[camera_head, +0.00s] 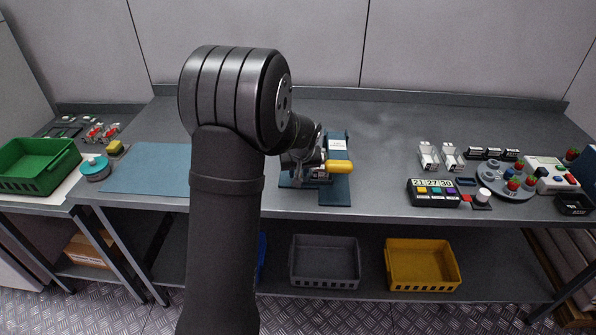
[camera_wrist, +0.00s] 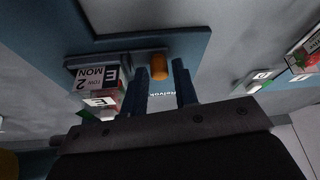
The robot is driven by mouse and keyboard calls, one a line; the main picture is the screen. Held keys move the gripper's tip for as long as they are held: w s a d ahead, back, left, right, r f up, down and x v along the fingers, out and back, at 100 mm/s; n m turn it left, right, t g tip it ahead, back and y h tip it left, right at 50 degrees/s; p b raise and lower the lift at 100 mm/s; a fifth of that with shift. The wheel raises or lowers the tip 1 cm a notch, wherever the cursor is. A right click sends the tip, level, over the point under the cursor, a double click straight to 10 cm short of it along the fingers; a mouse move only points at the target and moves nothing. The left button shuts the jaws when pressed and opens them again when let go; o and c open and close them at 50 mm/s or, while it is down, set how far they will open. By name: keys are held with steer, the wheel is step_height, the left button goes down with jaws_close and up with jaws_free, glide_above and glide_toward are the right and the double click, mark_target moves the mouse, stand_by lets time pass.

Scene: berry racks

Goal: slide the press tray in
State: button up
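The press (camera_head: 336,190) stands near the middle of the bench, a dark blue frame with a light panel and a yellow cylinder (camera_head: 339,166) across its front. My gripper (camera_head: 312,168) is at its left side, and my arm partly covers both. In the wrist view, my gripper (camera_wrist: 160,74) has its two dark fingers apart. An orange knob (camera_wrist: 158,67) shows in the gap between the fingertips; I see no clear contact. A blue plate (camera_wrist: 190,45) with a dark inset lies beyond. I cannot tell which part is the tray or how far in it sits.
Labelled boxes (camera_wrist: 97,78) sit close by the left finger. In the head view, white holders (camera_head: 428,157), a timer (camera_head: 433,193) and a round berry rack (camera_head: 505,181) stand on the right. A blue mat (camera_head: 150,168) lies left. Bench between press and timer is clear.

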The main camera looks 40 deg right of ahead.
steer(key=v, duration=1.7)
steer(key=shift+r, duration=0.2)
steer(key=shift+o, duration=1.3)
steer(key=w+d+n+g+y, duration=0.2)
steer(key=w+d+n+g, duration=0.3)
steer(key=n, duration=1)
steer(key=shift+t, duration=0.6)
steer(key=f, duration=0.5)
steer(key=a+f, duration=0.1)
steer(key=f, duration=0.5)
steer(key=w+f, duration=0.1)
steer(key=f, duration=0.4)
steer(key=shift+a+f, duration=0.15)
steer(key=shift+f, duration=0.15)
